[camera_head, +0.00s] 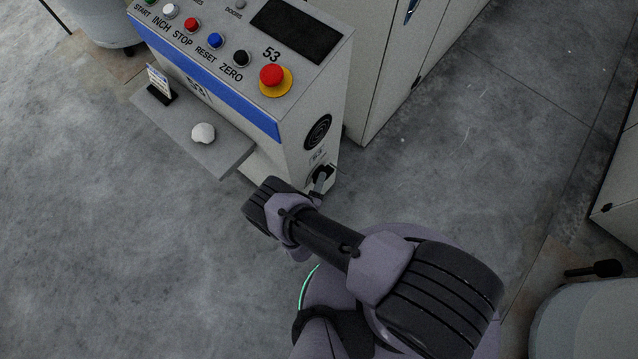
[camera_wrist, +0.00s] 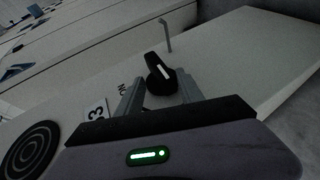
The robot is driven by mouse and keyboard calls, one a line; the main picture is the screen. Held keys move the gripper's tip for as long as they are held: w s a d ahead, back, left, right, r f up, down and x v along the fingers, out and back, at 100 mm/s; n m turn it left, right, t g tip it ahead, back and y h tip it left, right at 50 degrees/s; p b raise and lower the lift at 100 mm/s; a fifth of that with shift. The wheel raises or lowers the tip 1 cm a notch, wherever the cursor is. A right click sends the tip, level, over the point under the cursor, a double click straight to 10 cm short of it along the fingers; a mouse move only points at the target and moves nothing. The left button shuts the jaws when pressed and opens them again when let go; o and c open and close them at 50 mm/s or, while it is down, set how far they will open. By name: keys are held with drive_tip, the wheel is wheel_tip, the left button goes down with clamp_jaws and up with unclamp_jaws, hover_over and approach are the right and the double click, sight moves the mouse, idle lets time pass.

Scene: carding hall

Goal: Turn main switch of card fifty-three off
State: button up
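Card 53's control cabinet (camera_head: 302,150) stands at the upper middle of the head view, with "53" on its sloped top. In the wrist view, its main switch (camera_wrist: 158,82) is a black rotary knob with a white pointer line, on the pale side panel. Lettering beside it looks like "ON", partly hidden. My gripper (camera_wrist: 161,88) is open, with one grey finger on each side of the knob. I cannot tell whether the fingers touch it. In the head view, my gripper (camera_head: 322,184) is at the cabinet's lower right side, and my arm partly hides that area.
A round black vent (camera_wrist: 32,150) and a "53" label (camera_wrist: 96,113) are on the same panel. A bent grey rod (camera_wrist: 166,40) sticks out beyond the knob. A red emergency button (camera_head: 271,75) tops the cabinet. A shelf (camera_head: 185,127) holds a white lump (camera_head: 203,133).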

drive_tip(key=p+v, duration=0.4)
drive_tip(key=v, duration=1.3)
drive_tip(key=shift+s, duration=0.2)
drive_tip(key=shift+r, duration=0.1)
